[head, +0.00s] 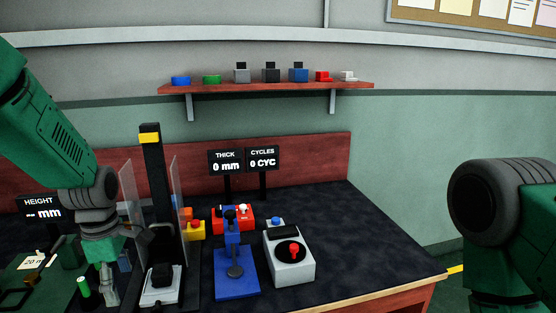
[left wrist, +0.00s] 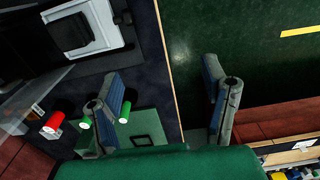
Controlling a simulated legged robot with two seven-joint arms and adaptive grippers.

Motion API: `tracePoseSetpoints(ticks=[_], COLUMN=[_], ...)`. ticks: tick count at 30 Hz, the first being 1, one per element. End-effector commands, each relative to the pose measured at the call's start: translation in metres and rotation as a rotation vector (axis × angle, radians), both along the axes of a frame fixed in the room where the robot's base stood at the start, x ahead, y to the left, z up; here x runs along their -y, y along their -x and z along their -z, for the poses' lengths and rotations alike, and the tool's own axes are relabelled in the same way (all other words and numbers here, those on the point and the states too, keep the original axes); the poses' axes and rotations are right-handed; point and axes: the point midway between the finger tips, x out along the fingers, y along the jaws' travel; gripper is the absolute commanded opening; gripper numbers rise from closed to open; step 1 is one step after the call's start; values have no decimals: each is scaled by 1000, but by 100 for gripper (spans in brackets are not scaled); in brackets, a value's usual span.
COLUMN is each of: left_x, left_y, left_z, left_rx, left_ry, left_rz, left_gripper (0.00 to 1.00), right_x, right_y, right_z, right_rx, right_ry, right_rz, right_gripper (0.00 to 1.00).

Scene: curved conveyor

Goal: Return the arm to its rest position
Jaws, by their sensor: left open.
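My left arm comes in from the left in the head view, and its gripper (head: 108,285) points down over the table's front left part. In the left wrist view the left gripper (left wrist: 166,100) has its two fingers wide apart with nothing between them. Behind them show the table's edge and the dark green floor. A green cylinder (head: 83,286) is just left of the gripper in the head view. My right arm shows at the right edge of the head view, but its gripper is out of the picture.
A black column with clear panels (head: 151,190) stands right of the left gripper. A blue press (head: 236,284) and a grey box with a red knob (head: 290,265) stand farther right. A red cylinder (left wrist: 53,122) shows in the left wrist view. The table's right part is clear.

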Motion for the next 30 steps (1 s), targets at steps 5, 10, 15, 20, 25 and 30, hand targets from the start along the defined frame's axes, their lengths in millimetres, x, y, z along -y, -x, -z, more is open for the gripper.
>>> tracePoseSetpoints(ticks=[5, 10, 15, 20, 25, 30], left_x=[0, 1, 3, 7, 18, 30], left_y=[12, 29, 61, 107, 193, 267], left_z=[30, 64, 108, 159, 214, 234], left_rx=[-6, -6, -8, -16, -22, 3], left_ry=[-13, -27, -44, -56, -54, -46], left_rz=[108, 253, 470, 755, 1219, 1636], left_gripper=[67, 67, 67, 67, 67, 67], right_x=[0, 0, 0, 0, 0, 0], right_y=[0, 0, 0, 0, 0, 0], right_z=[0, 0, 0, 0, 0, 0], right_rx=[0, 1, 0, 0, 0, 0], right_ry=[0, 0, 0, 0, 0, 0], right_rz=[0, 0, 0, 0, 0, 0], right_gripper=[40, 40, 40, 40, 40, 40])
